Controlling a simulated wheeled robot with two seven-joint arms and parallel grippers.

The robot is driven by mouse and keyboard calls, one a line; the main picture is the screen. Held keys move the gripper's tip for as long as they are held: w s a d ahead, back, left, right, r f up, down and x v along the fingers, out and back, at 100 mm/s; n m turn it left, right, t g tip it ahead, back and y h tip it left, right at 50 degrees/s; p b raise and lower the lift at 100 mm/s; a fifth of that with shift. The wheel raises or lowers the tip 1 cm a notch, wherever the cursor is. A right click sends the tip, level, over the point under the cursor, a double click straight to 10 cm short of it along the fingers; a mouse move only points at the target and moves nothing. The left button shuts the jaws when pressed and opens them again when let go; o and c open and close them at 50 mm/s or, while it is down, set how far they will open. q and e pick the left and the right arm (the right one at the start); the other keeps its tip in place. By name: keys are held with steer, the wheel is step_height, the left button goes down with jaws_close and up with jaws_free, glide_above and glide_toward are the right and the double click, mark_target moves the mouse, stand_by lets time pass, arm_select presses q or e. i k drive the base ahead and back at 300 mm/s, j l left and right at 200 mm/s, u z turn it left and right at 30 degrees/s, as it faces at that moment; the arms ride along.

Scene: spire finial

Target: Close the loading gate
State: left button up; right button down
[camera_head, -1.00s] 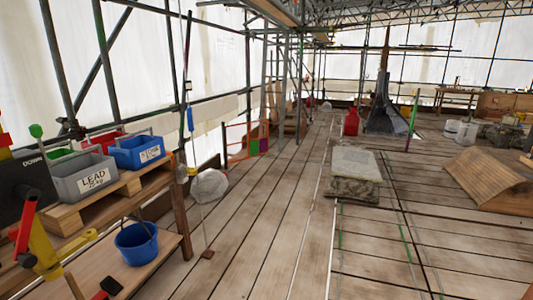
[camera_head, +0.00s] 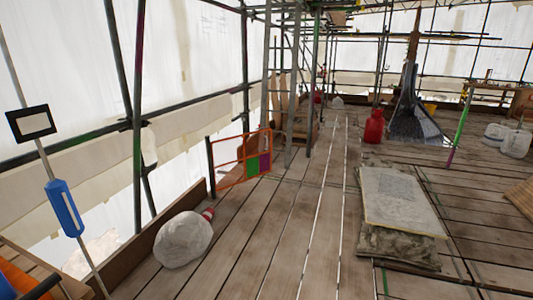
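The loading gate (camera_head: 241,158) is an orange-red tubular frame with a magenta and a green panel at its right end. It stands upright at the left side of the deck, a few steps ahead. Its left end is beside a short dark post (camera_head: 210,167). Its right end is near the scaffold uprights. I cannot tell from here whether it stands across the edge opening or swung away from it. No gripper of mine shows clearly in this view.
A pale, wrapped bundle (camera_head: 183,240) lies by the toe board (camera_head: 150,243) before the gate. A stone slab stack (camera_head: 398,205) stands right of centre. A red container (camera_head: 374,126) is beyond it. A pole with a blue box (camera_head: 65,207) is near left. Planks between are clear.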

mark_target(265, 160)
steer(key=i, duration=4)
steer(key=i+u, duration=0.1)
steer(key=i, duration=0.45)
steer(key=i+l+u, duration=0.1)
steer(key=i, duration=0.45)
steer(key=i+l+u, duration=0.1)
steer(key=i, duration=0.45)
steer(key=i+l+u, duration=0.1)
steer(key=i, duration=0.45)
steer(key=i+l+u, duration=0.1)
steer(key=i+l, duration=0.25)
steer(key=i, duration=0.15)
